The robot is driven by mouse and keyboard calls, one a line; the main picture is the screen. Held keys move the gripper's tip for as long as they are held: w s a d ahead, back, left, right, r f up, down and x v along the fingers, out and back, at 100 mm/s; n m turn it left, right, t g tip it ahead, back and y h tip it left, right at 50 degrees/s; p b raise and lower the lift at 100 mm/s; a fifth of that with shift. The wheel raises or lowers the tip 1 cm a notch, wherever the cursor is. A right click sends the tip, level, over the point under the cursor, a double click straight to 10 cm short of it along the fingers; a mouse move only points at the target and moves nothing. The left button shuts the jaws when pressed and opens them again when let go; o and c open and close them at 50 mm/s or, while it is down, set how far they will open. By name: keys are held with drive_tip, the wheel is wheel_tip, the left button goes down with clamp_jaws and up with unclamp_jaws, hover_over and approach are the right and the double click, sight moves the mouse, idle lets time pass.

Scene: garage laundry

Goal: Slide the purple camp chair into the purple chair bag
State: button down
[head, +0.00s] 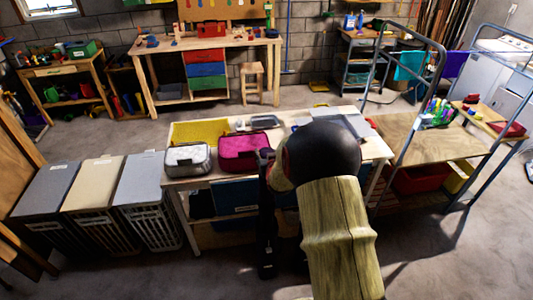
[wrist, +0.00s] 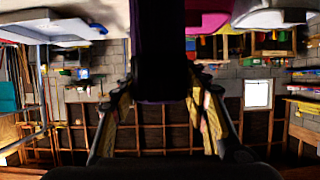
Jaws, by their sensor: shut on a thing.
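My gripper (wrist: 160,112) shows in the wrist view, its two yellow-padded fingers on either side of a long, very dark, purplish thing, which I take to be the folded camp chair (wrist: 158,50). The gripper is shut on it. In the head view a long dark upright shape, likely the same chair (head: 267,225), hangs in front of the worktable, left of my arm. My arm hides most of the gripper there. A purple cloth-like thing (head: 455,63) hangs at the back right beside a teal one; I cannot tell whether it is the chair bag.
The worktable (head: 380,150) holds a grey case (head: 188,158), a magenta case (head: 240,150) and a yellow tray (head: 200,131). Several lidded hampers (head: 148,180) stand left of it. A metal-framed cart (head: 430,152) stands at right. Floor is open in front and behind.

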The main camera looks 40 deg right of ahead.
drive_tip(key=shift+w+f+b, duration=0.15)
drive_tip(key=shift+f+b, duration=10.55)
drive_tip(key=shift+f, duration=7.7)
drive_tip(key=shift+f+b, duration=0.35)
drive_tip(key=shift+b, duration=0.05)
drive_tip(key=c, duration=1.3)
unclamp_jaws()
drive_tip(key=o, duration=0.4)
drive_tip(key=shift+f, duration=0.15)
